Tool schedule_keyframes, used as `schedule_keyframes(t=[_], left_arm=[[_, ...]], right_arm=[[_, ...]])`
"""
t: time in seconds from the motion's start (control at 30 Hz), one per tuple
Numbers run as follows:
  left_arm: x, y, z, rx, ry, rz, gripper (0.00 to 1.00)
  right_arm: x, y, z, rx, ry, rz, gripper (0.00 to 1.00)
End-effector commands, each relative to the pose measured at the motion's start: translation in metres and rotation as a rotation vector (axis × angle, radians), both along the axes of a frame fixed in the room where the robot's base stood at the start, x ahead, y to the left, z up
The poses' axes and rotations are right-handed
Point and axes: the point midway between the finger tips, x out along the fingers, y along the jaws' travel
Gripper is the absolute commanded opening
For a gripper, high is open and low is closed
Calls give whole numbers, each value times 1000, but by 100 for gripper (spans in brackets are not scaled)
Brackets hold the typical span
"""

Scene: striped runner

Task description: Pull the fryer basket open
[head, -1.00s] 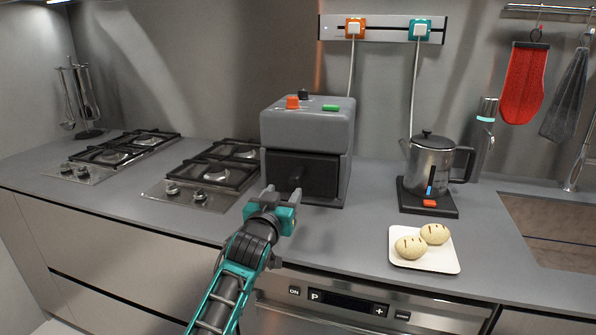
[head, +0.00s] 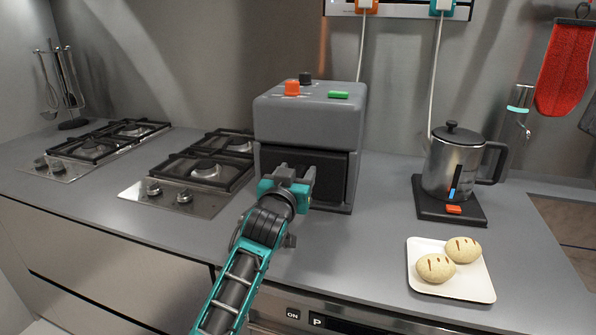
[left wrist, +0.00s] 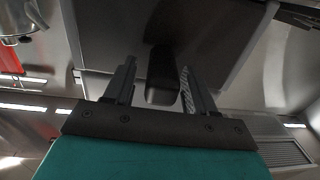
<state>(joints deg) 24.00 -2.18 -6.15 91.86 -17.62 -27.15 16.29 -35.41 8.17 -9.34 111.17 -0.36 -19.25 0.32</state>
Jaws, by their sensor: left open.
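The fryer (head: 310,118) is a grey box on the counter, with an orange knob, a black knob and a green button on top. Its basket (head: 332,178) has a dark front, which looks closed and flush with the body. My left gripper (head: 297,172) is at the left part of this front and hides some of it. In the left wrist view the black basket handle (left wrist: 162,76) stands between the two open fingers (left wrist: 158,68). I see gaps on both sides of the handle, wider on the left. My right gripper is not in view.
Gas burners (head: 205,170) lie left of the fryer. A steel kettle (head: 450,165) on a black base stands to the right. A white plate (head: 480,288) with two buns sits near the front edge. The counter (head: 375,225) between fryer and plate is clear.

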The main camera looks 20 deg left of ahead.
Motion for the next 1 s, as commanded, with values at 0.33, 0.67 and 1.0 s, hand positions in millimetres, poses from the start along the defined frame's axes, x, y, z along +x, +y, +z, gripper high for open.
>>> schedule_keyframes(t=[0.33, 0.67, 1.0], left_arm=[[0, 0, 0, 0, -1, 0, 49], [0, 0, 0, 0, 0, 0, 17], [0, 0, 0, 0, -1, 0, 0]], right_arm=[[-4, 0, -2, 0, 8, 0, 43], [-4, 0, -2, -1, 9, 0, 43], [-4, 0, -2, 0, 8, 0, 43]])
